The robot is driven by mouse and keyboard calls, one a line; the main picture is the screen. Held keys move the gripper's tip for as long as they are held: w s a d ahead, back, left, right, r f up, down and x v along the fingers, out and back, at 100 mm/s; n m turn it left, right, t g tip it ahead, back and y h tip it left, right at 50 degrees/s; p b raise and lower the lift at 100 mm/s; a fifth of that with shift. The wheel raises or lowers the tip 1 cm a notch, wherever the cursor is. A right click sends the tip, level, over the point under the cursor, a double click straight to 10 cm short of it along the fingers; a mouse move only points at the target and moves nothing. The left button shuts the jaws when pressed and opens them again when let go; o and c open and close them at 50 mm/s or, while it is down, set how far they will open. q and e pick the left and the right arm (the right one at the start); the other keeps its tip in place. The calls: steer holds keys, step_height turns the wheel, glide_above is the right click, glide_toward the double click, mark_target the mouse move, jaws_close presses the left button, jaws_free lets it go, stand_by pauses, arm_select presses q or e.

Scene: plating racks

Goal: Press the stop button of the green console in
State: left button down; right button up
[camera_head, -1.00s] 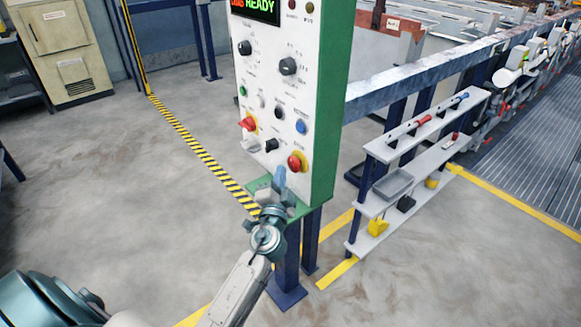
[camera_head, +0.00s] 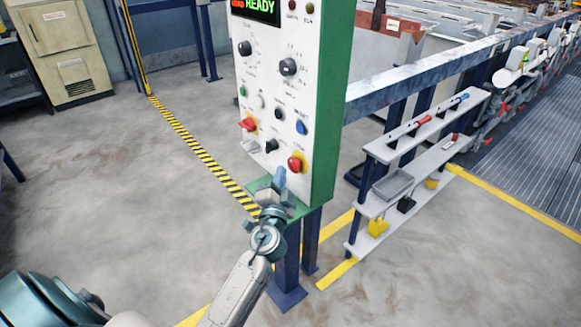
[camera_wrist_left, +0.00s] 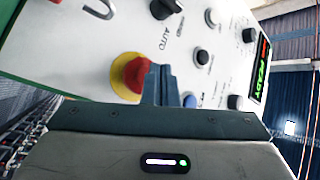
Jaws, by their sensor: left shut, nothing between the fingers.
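The green console (camera_head: 332,110) stands upright, with a white front panel and a lit display reading READY (camera_head: 258,10). A red mushroom button on a yellow ring, the stop button (camera_head: 294,164), sits at the panel's lower right. It also shows in the left wrist view (camera_wrist_left: 130,74), left of the fingertips. My left gripper (camera_head: 280,178) is shut and empty, just below and left of that button in the head view. In the wrist view the closed fingers (camera_wrist_left: 162,86) overlap the button's right edge; I cannot tell whether they touch it. My right gripper is not in view.
A red switch (camera_head: 248,125), a blue button (camera_head: 301,128) and several black knobs share the panel. A grey shelf (camera_head: 420,135) with tools and trays stands right of the console. The floor on the left is clear, crossed by a striped line (camera_head: 200,150).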

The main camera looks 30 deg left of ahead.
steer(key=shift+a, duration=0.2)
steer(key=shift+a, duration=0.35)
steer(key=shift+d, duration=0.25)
arm_select(q)
steer(key=shift+w, duration=0.1)
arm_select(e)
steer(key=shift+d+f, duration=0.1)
arm_select(q)
steer(key=shift+w+d, duration=0.2)
steer(key=shift+w, duration=0.1)
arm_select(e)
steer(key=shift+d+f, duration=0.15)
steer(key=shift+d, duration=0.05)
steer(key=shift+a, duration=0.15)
